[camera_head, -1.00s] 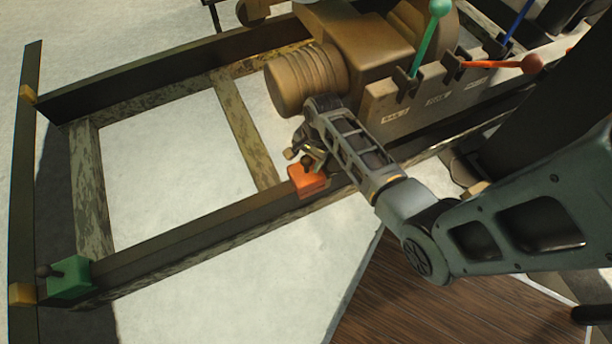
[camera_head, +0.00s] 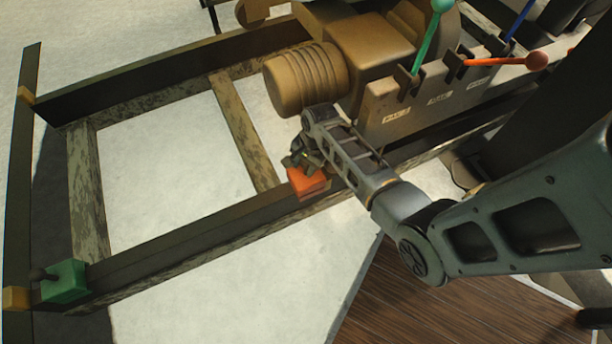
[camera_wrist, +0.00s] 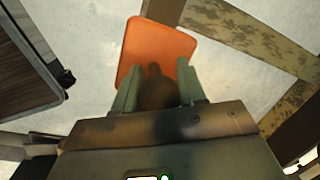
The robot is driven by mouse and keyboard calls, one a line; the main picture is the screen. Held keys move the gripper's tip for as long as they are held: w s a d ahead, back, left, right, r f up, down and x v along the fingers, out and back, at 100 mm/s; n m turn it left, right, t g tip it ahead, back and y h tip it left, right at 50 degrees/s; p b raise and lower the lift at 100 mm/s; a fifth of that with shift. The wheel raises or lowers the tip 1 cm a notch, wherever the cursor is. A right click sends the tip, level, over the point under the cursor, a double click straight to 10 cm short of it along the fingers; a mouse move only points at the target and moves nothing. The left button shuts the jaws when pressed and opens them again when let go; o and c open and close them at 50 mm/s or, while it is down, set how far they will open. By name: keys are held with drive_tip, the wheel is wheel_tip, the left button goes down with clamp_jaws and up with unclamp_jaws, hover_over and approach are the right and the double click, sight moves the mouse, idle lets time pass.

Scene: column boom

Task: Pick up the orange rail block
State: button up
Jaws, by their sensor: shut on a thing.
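The orange rail block (camera_head: 308,184) is at the near long rail (camera_head: 190,243) of the frame, just left of the machine. It also shows in the wrist view (camera_wrist: 158,45), with a dark rounded knob (camera_wrist: 157,90) on top. My gripper (camera_head: 303,163) is right above the block in the head view. In the wrist view my gripper's two green-grey fingers (camera_wrist: 158,88) are on either side of the knob and shut on it. I cannot tell whether the block rests on the rail or is slightly raised.
A brown ribbed machine (camera_head: 305,80) stands close behind my gripper. Green (camera_head: 430,45), orange (camera_head: 490,63) and blue (camera_head: 520,22) levers rise to its right. A green block (camera_head: 65,282) sits at the rail's left end. A cross beam (camera_head: 243,130) lies behind the orange block.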

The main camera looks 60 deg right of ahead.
clamp_jaws()
idle(0.8)
